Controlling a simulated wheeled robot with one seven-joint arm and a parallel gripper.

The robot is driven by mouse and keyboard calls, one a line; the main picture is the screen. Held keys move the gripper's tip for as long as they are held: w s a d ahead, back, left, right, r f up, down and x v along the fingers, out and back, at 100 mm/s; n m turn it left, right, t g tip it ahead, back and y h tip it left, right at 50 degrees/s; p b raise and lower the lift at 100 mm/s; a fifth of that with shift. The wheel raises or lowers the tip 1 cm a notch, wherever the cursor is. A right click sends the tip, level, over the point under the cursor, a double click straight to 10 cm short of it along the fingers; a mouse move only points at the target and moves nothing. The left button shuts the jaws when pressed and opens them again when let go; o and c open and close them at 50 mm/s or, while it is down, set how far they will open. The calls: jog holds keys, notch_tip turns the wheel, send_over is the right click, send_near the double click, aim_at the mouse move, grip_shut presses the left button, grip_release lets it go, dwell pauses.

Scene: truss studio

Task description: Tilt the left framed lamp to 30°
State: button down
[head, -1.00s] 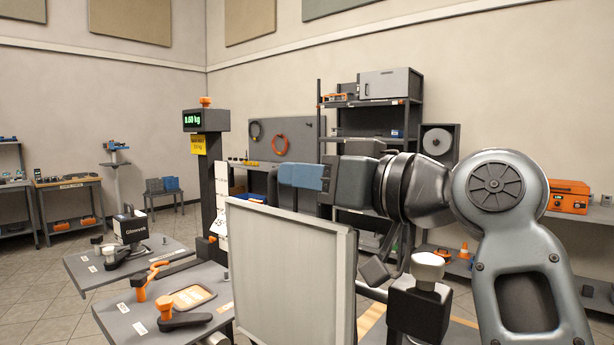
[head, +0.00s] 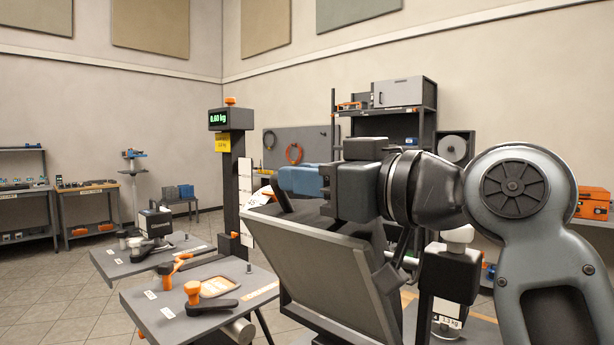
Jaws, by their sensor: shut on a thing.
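The framed lamp (head: 330,268) is a flat grey panel with a pale rim, close in front of me. Its face leans clearly off upright. My gripper (head: 300,180) is at the panel's top edge, with its blue fingers pointing left. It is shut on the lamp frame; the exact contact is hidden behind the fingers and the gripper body. A dark block with a pale round knob (head: 457,240) stands just right of the panel. A white marked card (head: 263,196) shows beyond the panel's upper left corner; its marks are too small to read.
A grey table (head: 160,312) with orange-knobbed clamp levers (head: 193,292) lies left of the lamp. A dark post with a green display (head: 231,118) reading 0.60 kg stands behind it. Shelves (head: 400,120) stand at the back.

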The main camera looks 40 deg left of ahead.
jog(key=shift+f, duration=0.25)
jog(key=c, duration=1.1)
grip_release()
jog(key=shift+r, duration=0.1)
